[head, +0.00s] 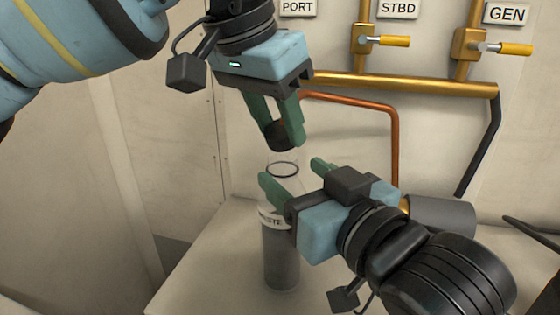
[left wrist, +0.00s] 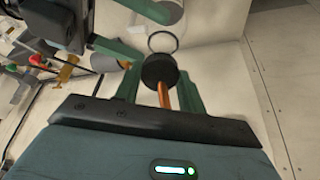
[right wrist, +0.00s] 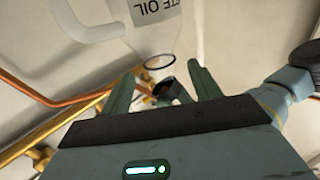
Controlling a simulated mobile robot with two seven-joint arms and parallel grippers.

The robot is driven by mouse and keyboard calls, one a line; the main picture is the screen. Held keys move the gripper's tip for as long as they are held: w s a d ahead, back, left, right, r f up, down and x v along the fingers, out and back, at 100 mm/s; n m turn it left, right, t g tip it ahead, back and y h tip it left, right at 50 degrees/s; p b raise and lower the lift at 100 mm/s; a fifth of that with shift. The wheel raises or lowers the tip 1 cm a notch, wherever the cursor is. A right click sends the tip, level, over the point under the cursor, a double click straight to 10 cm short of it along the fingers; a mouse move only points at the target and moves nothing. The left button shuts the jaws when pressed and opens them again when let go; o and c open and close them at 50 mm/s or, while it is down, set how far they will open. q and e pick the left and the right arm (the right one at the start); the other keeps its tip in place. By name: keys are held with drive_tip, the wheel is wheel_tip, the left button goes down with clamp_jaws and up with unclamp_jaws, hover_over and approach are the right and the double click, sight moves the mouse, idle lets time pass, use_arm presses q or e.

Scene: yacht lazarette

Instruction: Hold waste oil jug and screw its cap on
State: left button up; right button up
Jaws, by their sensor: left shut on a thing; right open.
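The waste oil jug (head: 281,255) stands upright on the pale surface, clear at the top and dark lower down, with a partly hidden label. Its neck shows a dark ring (head: 282,169). My left gripper (head: 284,130) is shut on the black cap (head: 277,137), holding it above the neck, apart from it. The cap also shows in the left wrist view (left wrist: 160,70), near the neck ring (left wrist: 163,42). My right gripper (head: 294,176) is open at the jug's upper part, just below the neck. In the right wrist view the jug (right wrist: 150,30) appears beyond the fingertips.
Brass pipework with yellow-handled valves (head: 390,40) runs along the back wall, with PORT, STBD and GEN labels above. A copper pipe (head: 394,140) bends down behind my right gripper. A grey cylinder (head: 442,215) is right of it. The surface left of the jug (head: 215,265) is clear.

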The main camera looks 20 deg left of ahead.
sight(277, 160)
drive_tip(key=shift+x, duration=3.05)
clamp_jaws()
